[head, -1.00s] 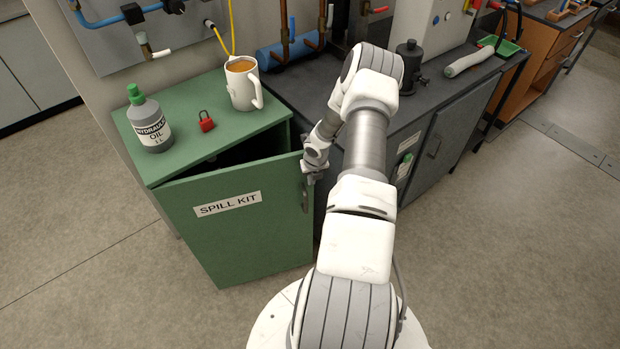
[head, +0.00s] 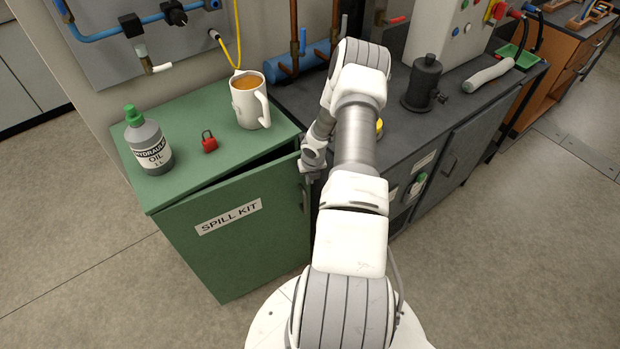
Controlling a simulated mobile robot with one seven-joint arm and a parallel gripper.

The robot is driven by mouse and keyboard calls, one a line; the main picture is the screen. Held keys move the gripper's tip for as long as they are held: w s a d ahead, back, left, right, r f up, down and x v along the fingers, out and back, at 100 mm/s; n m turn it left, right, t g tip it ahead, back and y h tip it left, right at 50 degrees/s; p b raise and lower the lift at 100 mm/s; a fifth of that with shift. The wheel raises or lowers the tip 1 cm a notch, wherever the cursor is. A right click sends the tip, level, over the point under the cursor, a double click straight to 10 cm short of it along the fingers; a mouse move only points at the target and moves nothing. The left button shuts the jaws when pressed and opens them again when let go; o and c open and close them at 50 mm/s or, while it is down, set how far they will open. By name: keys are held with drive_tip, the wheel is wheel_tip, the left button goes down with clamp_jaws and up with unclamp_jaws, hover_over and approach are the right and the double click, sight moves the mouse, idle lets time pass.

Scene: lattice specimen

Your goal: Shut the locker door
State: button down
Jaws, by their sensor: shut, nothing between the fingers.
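The green locker door (head: 240,255), labelled SPILL KIT, stands slightly ajar on the green locker (head: 185,115). A narrow dark gap shows between the door's top edge and the locker top, wider toward the right.
On the locker top stand a grey oil bottle (head: 150,145) with a green cap, a red padlock (head: 209,142) and a white mug (head: 250,103) of brown liquid. A dark workbench (head: 400,135) adjoins on the right. The floor (head: 500,250) at front right is clear.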

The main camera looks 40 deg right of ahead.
drive_tip(key=shift+w, duration=0.3)
drive_tip(key=shift+s, duration=0.1)
idle(0.5)
